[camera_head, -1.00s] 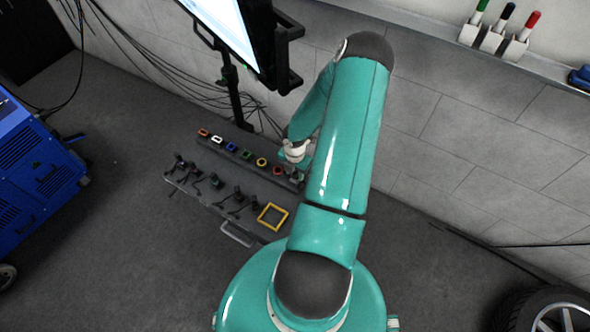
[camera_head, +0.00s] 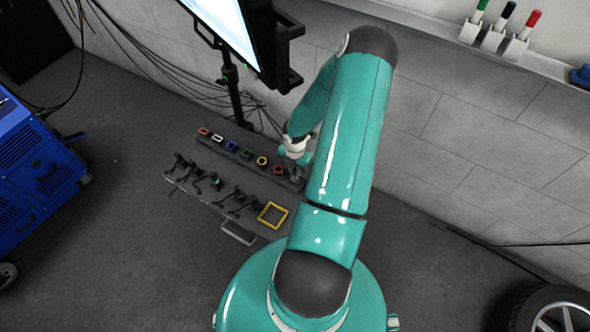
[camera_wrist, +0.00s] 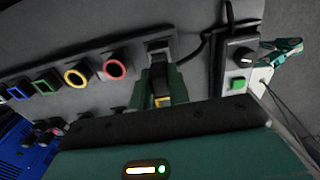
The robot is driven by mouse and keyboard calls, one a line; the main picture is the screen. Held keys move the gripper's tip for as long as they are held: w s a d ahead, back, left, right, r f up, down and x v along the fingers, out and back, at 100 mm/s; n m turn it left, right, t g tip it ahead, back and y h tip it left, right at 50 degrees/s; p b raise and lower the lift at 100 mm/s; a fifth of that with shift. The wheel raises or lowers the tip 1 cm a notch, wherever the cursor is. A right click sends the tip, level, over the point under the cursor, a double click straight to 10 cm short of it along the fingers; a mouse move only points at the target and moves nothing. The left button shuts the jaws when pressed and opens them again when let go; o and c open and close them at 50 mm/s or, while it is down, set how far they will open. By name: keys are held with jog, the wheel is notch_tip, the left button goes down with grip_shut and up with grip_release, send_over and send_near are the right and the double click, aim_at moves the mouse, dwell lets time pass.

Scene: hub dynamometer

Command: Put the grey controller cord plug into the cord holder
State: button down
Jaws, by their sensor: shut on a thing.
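My gripper (camera_wrist: 163,78) is shut on the grey plug, between green fingers in the wrist view. The plug is mostly hidden by the fingers. The grey cord holder (camera_wrist: 158,44) is at the end of the row of coloured holders, right at the fingertips. I cannot tell whether the plug is inside it or only against it. A black cord (camera_wrist: 194,50) curves right from beside the fingers towards a grey controller box (camera_wrist: 240,68) with a knob and green button. In the head view my gripper (camera_head: 298,172) is at the right end of the row, partly hidden by my arm.
Red (camera_wrist: 115,68), yellow (camera_wrist: 77,74), green and blue holders line the board to the left. Several dark plugs (camera_head: 214,181) with cords and a yellow square frame (camera_head: 273,215) lie nearer me. A monitor (camera_head: 235,30) stands behind; a blue cabinet (camera_head: 40,165) is at left.

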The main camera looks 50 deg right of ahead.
jog(key=shift+r, duration=1.4)
jog(key=shift+a+r, duration=0.1)
jog(key=shift+a, duration=0.05)
